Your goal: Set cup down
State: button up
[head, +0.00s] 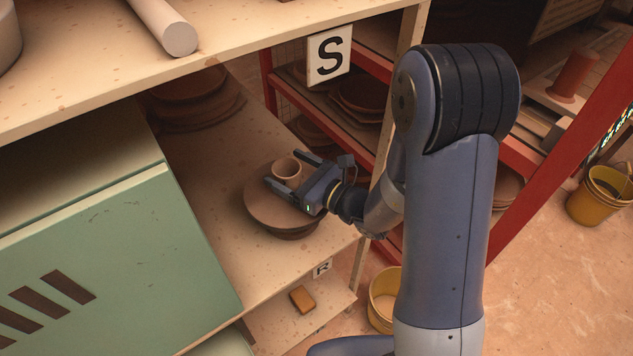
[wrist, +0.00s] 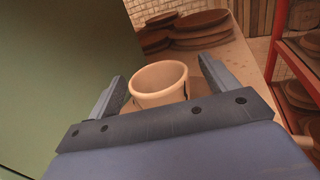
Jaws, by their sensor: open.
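The cup (head: 287,168) is small, cream-coloured and open at the top. It appears upright on or just above a round brown plate or disc (head: 262,203) on the lower shelf; contact at its base is hidden. My gripper (head: 291,172) is open, with one finger on each side of the cup. In the wrist view the cup (wrist: 159,84) stands between the two fingers (wrist: 162,88), and its lower part is hidden behind the gripper body.
A green cabinet (head: 110,250) stands at the left. The upper shelf (head: 250,25) with an "S" sign (head: 329,55) overhangs the arm's reach. Stacked brown discs (head: 195,98) lie deeper on the lower shelf. A red rack (head: 500,150) stands at the right.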

jog(key=b+v, duration=0.2)
jog(key=v, duration=0.9)
jog(key=shift+c, duration=0.4)
dwell(0.7)
